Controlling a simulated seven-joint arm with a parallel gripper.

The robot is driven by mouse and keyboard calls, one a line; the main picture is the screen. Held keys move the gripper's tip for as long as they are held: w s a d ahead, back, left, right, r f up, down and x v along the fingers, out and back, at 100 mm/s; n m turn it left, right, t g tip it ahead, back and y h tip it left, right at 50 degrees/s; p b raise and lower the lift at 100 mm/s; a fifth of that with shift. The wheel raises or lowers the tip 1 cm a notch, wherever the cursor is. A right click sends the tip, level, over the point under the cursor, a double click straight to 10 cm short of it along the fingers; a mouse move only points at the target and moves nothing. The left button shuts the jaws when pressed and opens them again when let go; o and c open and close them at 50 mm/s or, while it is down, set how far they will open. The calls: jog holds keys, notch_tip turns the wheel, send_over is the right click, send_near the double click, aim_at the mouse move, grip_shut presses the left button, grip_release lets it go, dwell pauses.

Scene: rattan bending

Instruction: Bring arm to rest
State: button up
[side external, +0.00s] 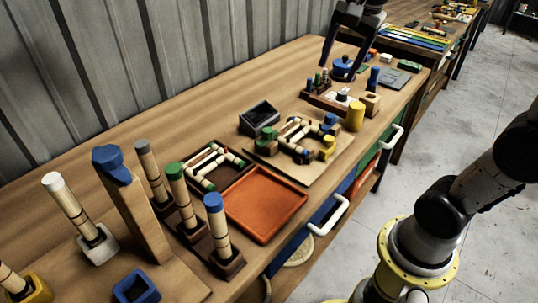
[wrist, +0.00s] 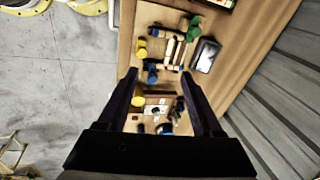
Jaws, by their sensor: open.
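My gripper (side external: 341,60) is high at the back of the bench in the side view, jaws apart, above a round blue object (side external: 343,69). In the wrist view my gripper (wrist: 158,76) shows two dark fingers spread wide with nothing held between them. Below them lie a small rack with dark and pale pieces (wrist: 158,108) and a yellow cylinder (wrist: 137,101). The wooden board with bamboo pieces and coloured blocks (wrist: 143,72) lies beyond the fingertips. I cannot tell the exact height of the fingertips over the bench.
Upright bamboo rods in holders, one with a blue cap (side external: 216,225), stand at the front left. An orange tray (side external: 264,203) is empty. A black bin (side external: 259,117) sits near the bamboo board (side external: 283,170). A grey corrugated wall (side external: 130,60) backs the bench; open floor lies right.

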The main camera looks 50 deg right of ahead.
jog(key=s+a+f+n+t, duration=0.1)
jog(key=s+a+f+n, duration=0.2)
jog(key=s+n, duration=0.3)
jog(key=s+a+f+n+t, duration=0.1)
jog(key=s+a+f+n, duration=0.2)
jog(key=s+f+n, duration=0.3)
jog(key=shift+s+a+n+y, duration=0.3)
jog(key=shift+a+n+y, duration=0.1)
jog(key=shift+n, duration=1.9)
